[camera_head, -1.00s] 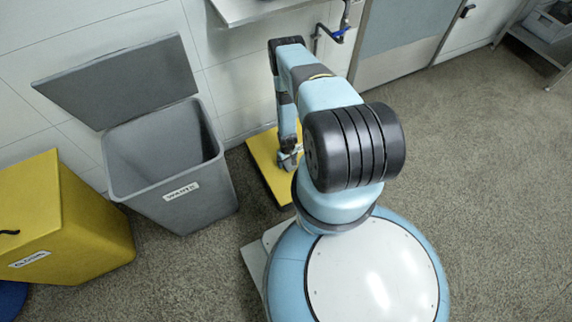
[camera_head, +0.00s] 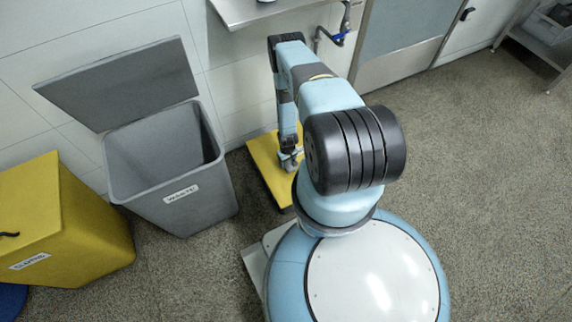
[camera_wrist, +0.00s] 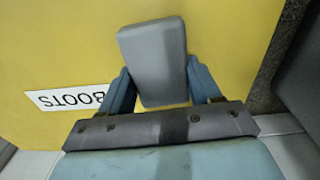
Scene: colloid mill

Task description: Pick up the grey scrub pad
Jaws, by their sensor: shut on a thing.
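The grey scrub pad (camera_wrist: 155,60) is a rounded grey block between the two blue fingers of my gripper (camera_wrist: 158,85) in the wrist view. The fingers touch its left and right sides, and my gripper is shut on it. Below the pad is a yellow surface (camera_wrist: 225,40); I cannot tell whether the pad is clear of it. In the head view my gripper (camera_head: 289,160) is small and low over the yellow platform, partly behind my arm. The pad cannot be made out there.
The yellow platform (camera_head: 262,152) bears a "BOOTS" label (camera_wrist: 70,98). Left of it stands an open grey waste bin (camera_head: 185,205), with a yellow cloths bin (camera_head: 75,225) further left. A steel counter (camera_head: 240,10) is on the wall above.

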